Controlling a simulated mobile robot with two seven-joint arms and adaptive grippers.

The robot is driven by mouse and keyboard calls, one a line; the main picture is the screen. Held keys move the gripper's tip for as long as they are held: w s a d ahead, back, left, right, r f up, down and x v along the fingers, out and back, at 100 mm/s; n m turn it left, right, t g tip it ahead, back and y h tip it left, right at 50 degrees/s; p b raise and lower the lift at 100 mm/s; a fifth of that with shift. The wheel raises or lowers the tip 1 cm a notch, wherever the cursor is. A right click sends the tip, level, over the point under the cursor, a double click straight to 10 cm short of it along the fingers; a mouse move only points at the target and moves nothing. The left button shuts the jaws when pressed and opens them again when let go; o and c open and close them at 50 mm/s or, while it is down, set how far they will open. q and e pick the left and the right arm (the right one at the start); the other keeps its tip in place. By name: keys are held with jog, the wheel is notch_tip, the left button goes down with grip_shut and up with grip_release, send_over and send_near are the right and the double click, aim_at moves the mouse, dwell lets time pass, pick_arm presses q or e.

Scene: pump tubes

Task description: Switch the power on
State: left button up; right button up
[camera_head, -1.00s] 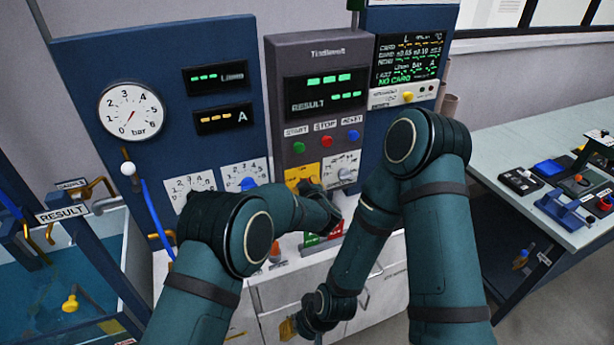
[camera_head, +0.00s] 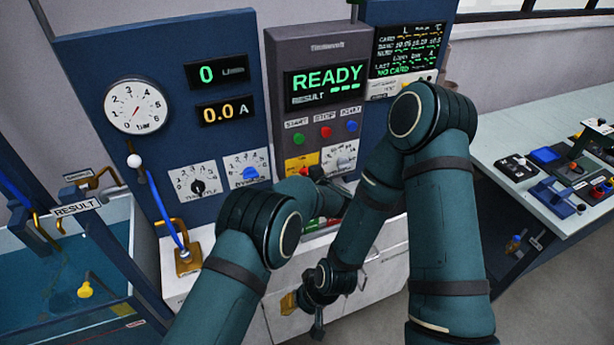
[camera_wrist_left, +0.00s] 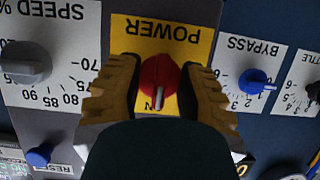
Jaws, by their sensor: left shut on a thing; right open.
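In the left wrist view, a red power knob (camera_wrist_left: 159,78) sits on a yellow panel (camera_wrist_left: 163,38) marked POWER, which appears upside down. The knob's light pointer points down in that view, beside a partly hidden label. My left gripper (camera_wrist_left: 158,90) has its ridged tan fingers on both sides of the knob and is shut on it. In the head view the knob is hidden by my left gripper (camera_head: 314,172); part of the yellow panel (camera_head: 300,161) shows. The console display (camera_head: 326,84) reads READY. My right gripper (camera_head: 303,312) is open, low in front of the white cabinet.
Throttle (camera_head: 195,180) and bypass (camera_head: 247,171) dials are left of the power panel; a speed dial (camera_head: 340,157) is right. A pressure gauge (camera_head: 135,106) is upper left. A water tank (camera_head: 110,278) stands left; a side table (camera_head: 505,130) stands right.

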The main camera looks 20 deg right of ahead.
aim_at(302, 147)
pick_arm(q)
jog(key=o, duration=1)
jog(key=shift+w, duration=0.1)
jog(key=shift+c, duration=0.2)
jog(key=shift+o, duration=1.3)
notch_tip(302, 147, up, 10)
